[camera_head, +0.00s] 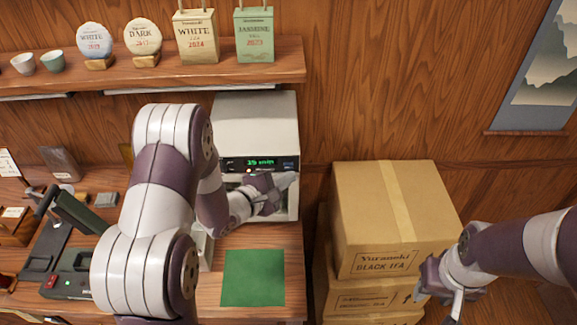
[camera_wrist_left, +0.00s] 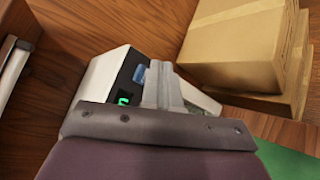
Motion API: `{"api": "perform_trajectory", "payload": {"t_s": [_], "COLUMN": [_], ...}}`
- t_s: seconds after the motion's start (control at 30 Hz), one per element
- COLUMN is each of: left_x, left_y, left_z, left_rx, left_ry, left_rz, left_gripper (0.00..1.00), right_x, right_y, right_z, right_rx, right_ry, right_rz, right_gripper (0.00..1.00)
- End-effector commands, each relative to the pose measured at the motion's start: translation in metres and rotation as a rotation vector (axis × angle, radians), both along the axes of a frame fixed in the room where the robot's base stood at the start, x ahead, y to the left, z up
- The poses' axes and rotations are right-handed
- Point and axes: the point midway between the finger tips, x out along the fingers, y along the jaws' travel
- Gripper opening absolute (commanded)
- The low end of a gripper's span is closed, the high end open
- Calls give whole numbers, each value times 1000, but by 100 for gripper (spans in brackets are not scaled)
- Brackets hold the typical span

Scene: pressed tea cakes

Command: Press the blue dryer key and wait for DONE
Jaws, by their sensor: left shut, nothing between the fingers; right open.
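The dryer (camera_head: 257,118) is a white box at the back of the counter, with a black front strip. Its green display (camera_head: 261,162) seems to read "15 min". The blue key (camera_wrist_left: 140,73) shows in the left wrist view on the black strip, close beside my left fingertips. My left gripper (camera_head: 290,179) is shut and empty in front of the dryer, just below the strip's right end; it also shows in the left wrist view (camera_wrist_left: 162,75). I cannot tell whether it touches the key. My right gripper (camera_head: 437,299) is open and empty at the lower right.
Stacked cardboard boxes (camera_head: 385,210) stand right of the counter, near my right gripper. A green mat (camera_head: 253,278) lies below the dryer. A shelf (camera_head: 150,75) with tea cakes and packets runs above. A dark device (camera_head: 68,285) is at the left.

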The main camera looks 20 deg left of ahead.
Motion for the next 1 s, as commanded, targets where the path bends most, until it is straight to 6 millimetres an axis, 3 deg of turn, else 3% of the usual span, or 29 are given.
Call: {"api": "perform_trajectory", "payload": {"t_s": [0.2,0.7,1.0], "left_x": [-3,-46,-48], "left_y": [-1,-13,-14], "left_z": [0,0,0], "left_rx": [0,0,0], "left_ry": [1,0,0], "left_rz": [-1,-1,-1], "left_gripper": [0,0,0], "right_x": [0,0,0], "right_y": [0,0,0], "right_z": [1,11,10], "right_rx": [0,0,0], "right_ry": [0,0,0], "right_rz": [0,0,0], "right_gripper": [43,43,43]}}
